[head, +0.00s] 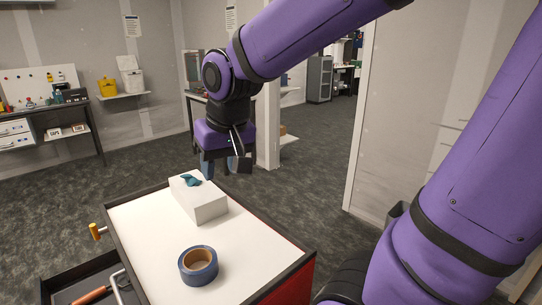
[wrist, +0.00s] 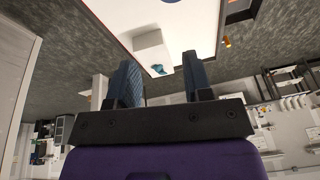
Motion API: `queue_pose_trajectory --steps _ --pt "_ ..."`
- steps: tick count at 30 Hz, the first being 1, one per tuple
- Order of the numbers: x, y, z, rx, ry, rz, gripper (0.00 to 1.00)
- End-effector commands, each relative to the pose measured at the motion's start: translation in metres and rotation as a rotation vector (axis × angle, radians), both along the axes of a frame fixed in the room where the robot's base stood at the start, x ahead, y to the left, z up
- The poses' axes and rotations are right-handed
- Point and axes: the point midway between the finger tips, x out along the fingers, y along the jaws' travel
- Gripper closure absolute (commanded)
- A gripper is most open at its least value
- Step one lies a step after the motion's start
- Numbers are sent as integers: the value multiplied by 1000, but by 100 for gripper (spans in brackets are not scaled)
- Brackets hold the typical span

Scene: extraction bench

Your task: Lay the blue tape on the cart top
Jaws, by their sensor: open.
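The blue tape (head: 198,265) is a roll with a tan core. It lies flat on the white cart top (head: 245,250), near the front edge, in the head view. My gripper (head: 224,168) is open and empty, at the far end of the cart, behind the white box and well apart from the tape. In the wrist view my gripper (wrist: 160,80) shows two spread dark fingers with nothing between them.
A white tissue box (head: 203,203) with a blue tissue stands at the cart's far end, between my gripper and the tape; it also shows in the wrist view (wrist: 152,42). An open drawer (head: 85,285) juts out at the left. The cart top's right part is clear.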

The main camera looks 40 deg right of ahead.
Motion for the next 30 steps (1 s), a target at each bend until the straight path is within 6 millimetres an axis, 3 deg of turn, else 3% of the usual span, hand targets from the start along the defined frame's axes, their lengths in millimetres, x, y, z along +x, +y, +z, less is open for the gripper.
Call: queue_pose_trajectory --steps 6,13,18,30 --pt "-54 -17 31 -31 -95 62 54" --pt "-96 -27 44 -67 -161 113 54" --pt "-108 -29 46 -78 -176 129 54" --pt "-109 -29 46 -79 -177 131 54"
